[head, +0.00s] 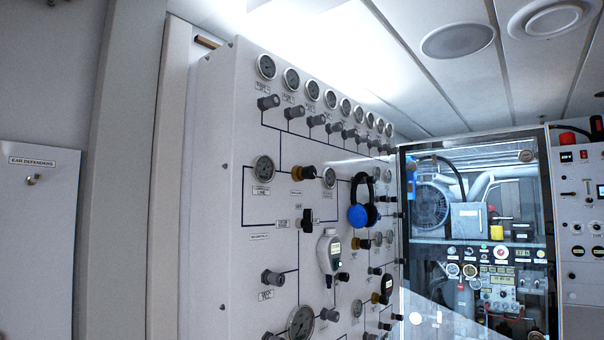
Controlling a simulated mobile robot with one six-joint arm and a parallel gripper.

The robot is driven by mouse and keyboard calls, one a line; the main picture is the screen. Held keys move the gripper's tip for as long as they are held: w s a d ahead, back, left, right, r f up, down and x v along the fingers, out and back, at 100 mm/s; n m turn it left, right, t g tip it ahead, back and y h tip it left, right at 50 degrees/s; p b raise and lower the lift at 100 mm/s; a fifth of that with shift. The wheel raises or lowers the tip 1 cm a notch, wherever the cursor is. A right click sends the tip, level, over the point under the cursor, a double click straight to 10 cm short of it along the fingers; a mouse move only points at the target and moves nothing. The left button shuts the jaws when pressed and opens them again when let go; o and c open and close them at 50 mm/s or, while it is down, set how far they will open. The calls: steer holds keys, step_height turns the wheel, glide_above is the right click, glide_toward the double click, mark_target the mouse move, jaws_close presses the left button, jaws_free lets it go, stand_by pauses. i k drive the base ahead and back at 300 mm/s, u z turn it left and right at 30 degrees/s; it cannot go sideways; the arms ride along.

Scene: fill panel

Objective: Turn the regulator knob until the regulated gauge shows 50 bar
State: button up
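The white fill panel (222,180) stands at centre, seen at a steep angle. A black knob with a brassy base (304,172) sits between two round gauges in the upper half. The left gauge (263,168) has a label ending in "LINE"; the right gauge (329,177) has a label too small to read. I cannot tell for certain which knob is the regulator or which gauge is the regulated one. The needles and bar values are too small to read. My gripper is not in view.
Blue ear defenders (358,214) hang on the panel, right of the gauges. A black handle (306,220) and a white handheld device (328,252) are below the knob. A row of small gauges (291,79) runs along the top. A glass-fronted machine cabinet (480,235) stands at right.

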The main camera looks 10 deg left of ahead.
mark_target(308, 172)
steer(key=u, duration=0.15)
steer(key=i, duration=1)
steer(key=u, duration=0.05)
